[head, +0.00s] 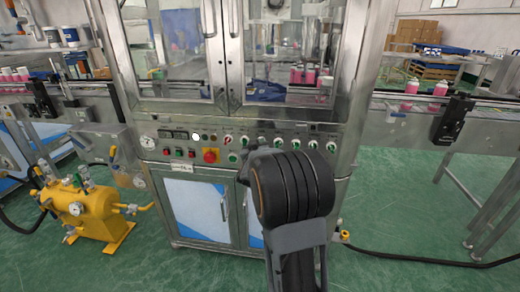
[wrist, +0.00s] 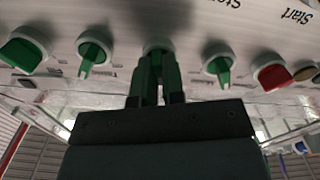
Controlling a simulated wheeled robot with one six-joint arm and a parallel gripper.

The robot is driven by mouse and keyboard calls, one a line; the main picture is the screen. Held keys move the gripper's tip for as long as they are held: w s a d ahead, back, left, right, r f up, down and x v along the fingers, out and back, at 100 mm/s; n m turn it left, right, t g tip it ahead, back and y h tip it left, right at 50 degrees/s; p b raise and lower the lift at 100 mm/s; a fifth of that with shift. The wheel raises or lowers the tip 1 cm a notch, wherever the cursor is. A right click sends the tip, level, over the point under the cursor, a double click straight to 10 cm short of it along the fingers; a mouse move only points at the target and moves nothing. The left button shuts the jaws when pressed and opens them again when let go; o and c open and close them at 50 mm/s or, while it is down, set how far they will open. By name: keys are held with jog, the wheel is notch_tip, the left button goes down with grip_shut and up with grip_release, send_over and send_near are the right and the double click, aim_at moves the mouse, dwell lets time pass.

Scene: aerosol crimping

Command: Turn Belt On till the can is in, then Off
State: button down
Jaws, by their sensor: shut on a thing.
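In the wrist view my gripper (wrist: 157,92) is shut on a green rotary knob (wrist: 158,45) with a white collar on the pale control panel. The knob's label is hidden, so I cannot tell whether it is the Belt switch. Its pointer is covered by the fingers. In the head view my arm covers the gripper, in front of the panel (head: 180,141). Pink cans with white tops (head: 310,76) stand inside the glazed machine. More pink cans (head: 411,88) stand on the right conveyor and on the left conveyor (head: 8,76). Which can is meant is unclear.
Other green knobs flank the held one, at left (wrist: 95,55) and right (wrist: 217,62). A red knob (wrist: 272,76) is further right. A red stop button (head: 210,156) sits on the panel. A yellow pump unit (head: 85,213) stands left.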

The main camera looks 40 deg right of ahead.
jog(key=shift+s+d+m+b, duration=0.1)
jog(key=shift+d+m+b, duration=0.05)
jog(key=shift+m+b, duration=4.1)
jog(key=shift+m+p, duration=0.55)
jog(key=shift+m, duration=0.1)
jog(key=c, duration=1.2)
grip_release()
jog(key=shift+p+v, duration=1.3)
jog(key=shift+v, duration=5.65)
